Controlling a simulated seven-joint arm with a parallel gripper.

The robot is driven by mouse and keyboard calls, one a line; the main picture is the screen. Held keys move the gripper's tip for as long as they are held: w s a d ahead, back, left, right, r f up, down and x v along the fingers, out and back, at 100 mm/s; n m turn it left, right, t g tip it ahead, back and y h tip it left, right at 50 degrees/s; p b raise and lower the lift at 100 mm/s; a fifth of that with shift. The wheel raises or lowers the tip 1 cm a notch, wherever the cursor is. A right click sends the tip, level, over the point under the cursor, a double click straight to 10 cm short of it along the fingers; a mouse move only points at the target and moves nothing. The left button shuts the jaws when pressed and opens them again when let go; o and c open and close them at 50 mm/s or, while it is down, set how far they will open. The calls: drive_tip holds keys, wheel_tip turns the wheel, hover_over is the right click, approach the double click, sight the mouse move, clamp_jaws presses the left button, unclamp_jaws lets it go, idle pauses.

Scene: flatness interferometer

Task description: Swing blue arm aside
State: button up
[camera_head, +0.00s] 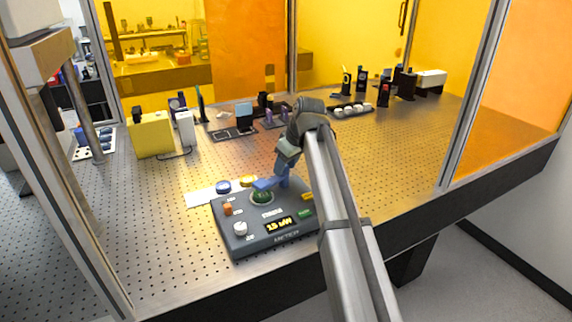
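The blue arm (264,184) lies across the top of a dark grey console (262,239), over a round green part (262,197). My gripper (283,176) reaches down at the console's back edge, at the right end of the blue arm. I cannot tell whether it touches the blue arm, because its fingertips are small and blend with the blue there. Whether the fingers are open or shut is not clear. My own arm hides the console's right side.
The console carries an orange button (228,209), a white knob (240,228) and a lit display (279,224). A yellow box (152,136) and several optical mounts stand farther back. A metal post (472,95) rises at the right. The perforated table right of my arm is clear.

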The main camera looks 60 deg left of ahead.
clamp_jaws()
idle(0.5)
drive_tip(key=m, duration=0.2)
drive_tip(key=m+t, duration=0.1)
drive_tip(key=m, duration=0.1)
drive_tip(key=shift+s+t, duration=0.2)
drive_tip(key=shift+t, duration=0.1)
drive_tip(key=m+t, duration=0.1)
drive_tip(key=m, duration=0.3)
drive_tip(key=shift+s+m+t, duration=0.2)
drive_tip(key=shift+m+t, duration=0.1)
drive_tip(key=shift+t, duration=0.1)
drive_tip(key=m+t+h, duration=0.1)
drive_tip(key=m, duration=0.2)
drive_tip(key=shift+s+a+m, duration=0.1)
drive_tip(key=shift+a+m, duration=0.05)
drive_tip(key=shift+m, duration=0.15)
drive_tip(key=m+t+h, duration=0.1)
drive_tip(key=m, duration=0.2)
drive_tip(key=shift+a+m, duration=0.1)
drive_tip(key=shift+m, duration=0.2)
drive_tip(key=m+h, duration=0.1)
drive_tip(key=m, duration=0.2)
drive_tip(key=m+h, duration=0.1)
drive_tip(key=m, duration=0.1)
drive_tip(key=shift+s+a+m+t, duration=0.1)
drive_tip(key=shift+a+m+t, duration=0.1)
drive_tip(key=shift+m+t, duration=0.15)
drive_tip(key=shift+m+h, duration=0.3)
drive_tip(key=shift+m, duration=0.05)
